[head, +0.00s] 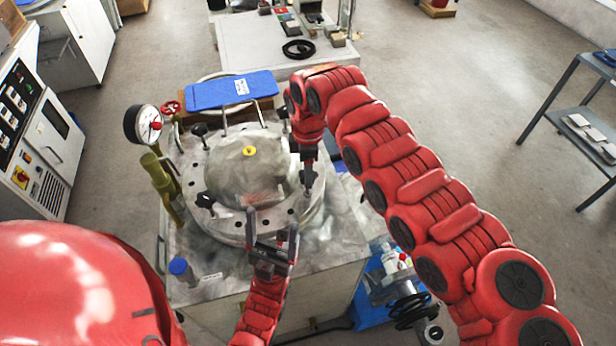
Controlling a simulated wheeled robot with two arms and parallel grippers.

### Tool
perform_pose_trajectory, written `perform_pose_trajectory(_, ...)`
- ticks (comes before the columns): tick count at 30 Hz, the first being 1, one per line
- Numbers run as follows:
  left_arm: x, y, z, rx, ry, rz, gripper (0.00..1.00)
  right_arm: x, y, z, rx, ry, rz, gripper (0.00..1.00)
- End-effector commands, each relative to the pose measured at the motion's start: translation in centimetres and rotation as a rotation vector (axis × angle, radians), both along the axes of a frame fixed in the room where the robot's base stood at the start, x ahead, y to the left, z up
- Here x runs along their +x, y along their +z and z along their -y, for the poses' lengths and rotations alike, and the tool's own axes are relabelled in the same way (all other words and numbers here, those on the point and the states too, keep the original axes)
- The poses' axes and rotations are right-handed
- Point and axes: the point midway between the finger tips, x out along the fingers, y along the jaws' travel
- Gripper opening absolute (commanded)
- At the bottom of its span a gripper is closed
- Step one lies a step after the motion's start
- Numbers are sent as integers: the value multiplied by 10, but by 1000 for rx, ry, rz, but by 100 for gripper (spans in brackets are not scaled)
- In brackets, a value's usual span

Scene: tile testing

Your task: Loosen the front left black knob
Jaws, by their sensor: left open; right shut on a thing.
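The front left black knob (205,200) sits on the front left of the round metal flange (231,232) around a domed lid (246,168). My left gripper (271,222) is open and empty in front of the flange, to the right of this knob and apart from it. Its two fingers point up in the picture, toward the lid. My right gripper (303,188) reaches down at the right side of the flange. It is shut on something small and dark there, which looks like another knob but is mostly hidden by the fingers.
Another black knob (200,130) stands at the back left of the flange. A pressure gauge (143,124) on a yellow-green post stands left. A blue pad (231,90) lies behind the lid. A blue-capped item (180,268) is at the front left of the bench.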

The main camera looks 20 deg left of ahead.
Motion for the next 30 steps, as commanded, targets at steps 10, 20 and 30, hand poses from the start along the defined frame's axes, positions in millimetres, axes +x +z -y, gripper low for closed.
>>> perform_pose_trajectory(10, 0, -19, 0, 0, 0, 0, 84, 0, -1, 0, 1, 188, 2, 0)
perform_pose_trajectory(20, 0, -22, 0, 0, 0, 0, 84, 1, 1, -1, 1, 244, 4, 0)
perform_pose_trajectory(30, 0, -22, 0, 0, 0, 0, 84, 1, 2, -1, 1, 246, 4, 0)
